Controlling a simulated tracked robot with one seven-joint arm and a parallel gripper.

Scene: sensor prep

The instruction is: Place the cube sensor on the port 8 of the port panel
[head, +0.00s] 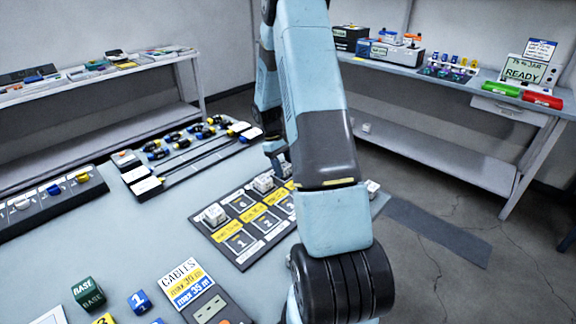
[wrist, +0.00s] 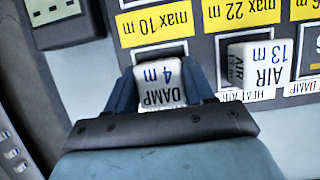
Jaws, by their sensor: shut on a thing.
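My gripper (wrist: 163,90) is shut on a white cube sensor (wrist: 160,84) marked "DAMP 4 m", with a finger on each side. In the wrist view the cube is over the dark port panel (wrist: 203,50), below a yellow "max 10 m" label. I cannot tell whether it touches the panel. In the head view the port panel (head: 222,250) lies on the table, with numbered ports and yellow labels. My arm hides its right part, and I cannot read an 8 on any port. A white cube (head: 214,215) stands on its left side.
A white cube marked "AIR 13 m" (wrist: 255,65) stands right of my gripper in the wrist view. A "CABLES" card (head: 187,284), a green cube (head: 88,293) and a blue cube (head: 139,300) are at the front. A rack of cables (head: 190,160) lies behind the panel.

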